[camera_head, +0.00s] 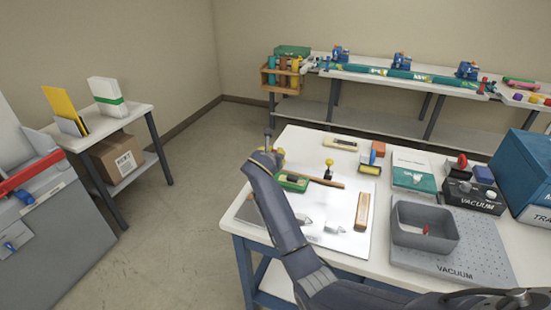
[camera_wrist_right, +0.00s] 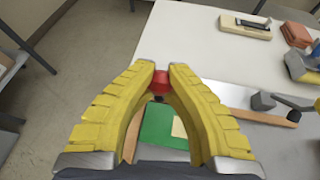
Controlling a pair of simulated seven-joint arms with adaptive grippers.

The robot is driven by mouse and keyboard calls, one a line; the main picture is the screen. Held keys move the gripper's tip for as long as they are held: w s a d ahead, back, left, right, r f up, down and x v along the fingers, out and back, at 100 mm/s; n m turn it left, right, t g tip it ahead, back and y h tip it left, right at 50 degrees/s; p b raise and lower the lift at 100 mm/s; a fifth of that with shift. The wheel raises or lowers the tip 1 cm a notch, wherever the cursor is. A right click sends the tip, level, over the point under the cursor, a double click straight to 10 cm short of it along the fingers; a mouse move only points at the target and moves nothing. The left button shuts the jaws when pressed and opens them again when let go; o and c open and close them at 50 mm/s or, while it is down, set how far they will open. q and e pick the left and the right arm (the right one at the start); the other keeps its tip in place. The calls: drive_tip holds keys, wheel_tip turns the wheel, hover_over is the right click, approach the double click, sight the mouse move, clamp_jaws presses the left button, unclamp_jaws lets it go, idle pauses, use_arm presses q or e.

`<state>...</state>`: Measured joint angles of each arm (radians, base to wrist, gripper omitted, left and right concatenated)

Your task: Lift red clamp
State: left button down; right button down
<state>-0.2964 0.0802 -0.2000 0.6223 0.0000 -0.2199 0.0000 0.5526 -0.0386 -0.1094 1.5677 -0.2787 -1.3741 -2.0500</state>
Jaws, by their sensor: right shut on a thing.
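My right gripper (camera_wrist_right: 158,72) has its yellow fingers closed around a small red clamp (camera_wrist_right: 160,83), which shows between the fingertips in the right wrist view. In the head view the right gripper (camera_head: 277,156) is at the far left edge of the white table (camera_head: 310,139), largely behind my own arm. The clamp cannot be made out there. A green block (camera_wrist_right: 163,126) with a pale patch lies below the fingers in the wrist view. My left gripper is not in view.
The green block (camera_head: 292,182), a wooden stick (camera_head: 326,183) and a wooden bar (camera_head: 362,211) lie on or by a pale sheet. A grey bin (camera_head: 425,239) on the vacuum plate (camera_head: 482,258) holds a small red item. The floor left of the table is clear.

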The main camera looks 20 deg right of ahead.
drive_tip(key=shift+w+d+r, duration=0.25)
drive_tip(key=shift+w+r, duration=0.05)
drive_tip(key=shift+r, duration=0.3)
drive_tip(key=c, duration=1.1)
unclamp_jaws()
drive_tip(key=shift+f, duration=0.2)
drive_tip(key=shift+s+a+r, duration=0.2)
drive_tip(key=shift+s+a, duration=0.1)
drive_tip(key=shift+s, duration=0.15)
drive_tip(key=v, duration=1.1)
drive_tip(key=shift+r, duration=0.1)
drive_tip(key=shift+w, duration=0.1)
